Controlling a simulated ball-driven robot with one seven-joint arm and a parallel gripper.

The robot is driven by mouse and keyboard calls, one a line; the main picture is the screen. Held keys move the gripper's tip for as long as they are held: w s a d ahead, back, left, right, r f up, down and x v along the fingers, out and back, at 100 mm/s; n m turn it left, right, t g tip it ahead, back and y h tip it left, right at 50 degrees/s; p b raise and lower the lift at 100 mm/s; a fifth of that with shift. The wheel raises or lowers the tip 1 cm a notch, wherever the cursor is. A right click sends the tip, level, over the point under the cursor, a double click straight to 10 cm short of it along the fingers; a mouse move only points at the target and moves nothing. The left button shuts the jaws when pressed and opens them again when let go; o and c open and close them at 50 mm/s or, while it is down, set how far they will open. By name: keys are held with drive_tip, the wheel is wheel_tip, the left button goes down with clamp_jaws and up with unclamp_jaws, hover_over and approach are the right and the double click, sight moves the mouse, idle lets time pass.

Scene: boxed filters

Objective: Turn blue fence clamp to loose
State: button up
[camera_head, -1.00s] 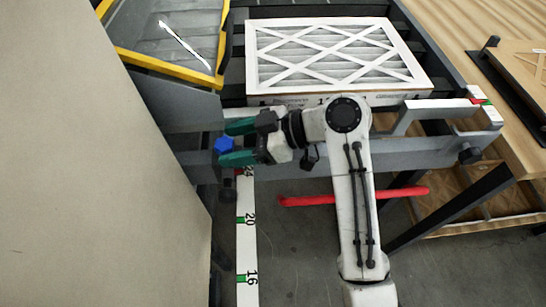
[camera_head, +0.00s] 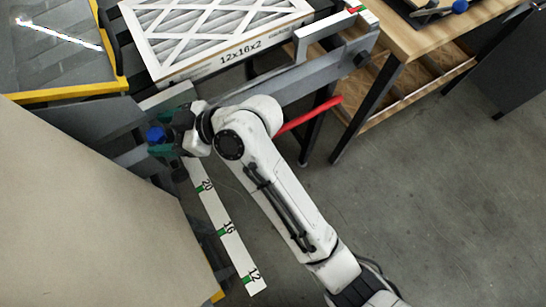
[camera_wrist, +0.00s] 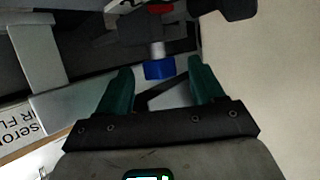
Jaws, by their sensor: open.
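The blue fence clamp (camera_head: 155,134) is a small blue knob at the left end of the grey fence rail. In the wrist view the blue clamp (camera_wrist: 159,69) hangs on a short light shaft, just beyond and between my fingertips. My gripper (camera_wrist: 162,78) is open, with one green finger to each side of the knob and a visible gap at both sides. In the head view my gripper (camera_head: 158,143) is at the knob, and one finger partly hides behind it. I cannot tell how far the knob reaches between the fingers.
A boxed filter (camera_head: 215,35) marked 12x16x2 lies behind the fence rail (camera_head: 300,85). A numbered white scale (camera_head: 225,232) runs below my gripper. A beige panel (camera_head: 80,215) stands close at left. A wooden table (camera_head: 430,35) is at upper right, with open floor to its front.

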drive_tip(key=m+t+p, duration=0.1)
drive_tip(key=t+p, duration=0.1)
drive_tip(key=s+m+t+p, duration=0.1)
drive_tip(key=m+t+p, duration=0.1)
drive_tip(key=shift+a+r+m+h, duration=0.1)
drive_tip(key=shift+r+m+h, duration=0.05)
drive_tip(key=shift+m+h, duration=0.2)
drive_tip(key=shift+s+a+f+m+t+h+p, duration=0.1)
drive_tip(key=shift+m+t+h+p, duration=0.1)
drive_tip(key=shift+m+t+h, duration=0.3)
drive_tip(key=shift+s+f+m+t+h+p, duration=0.15)
drive_tip(key=shift+m+t+h, duration=0.1)
drive_tip(key=shift+m+t, duration=0.35)
drive_tip(key=shift+a+m+t+h+b, duration=0.15)
drive_tip(key=shift+m+t+h+b, duration=0.2)
drive_tip(key=shift+m+t, duration=0.4)
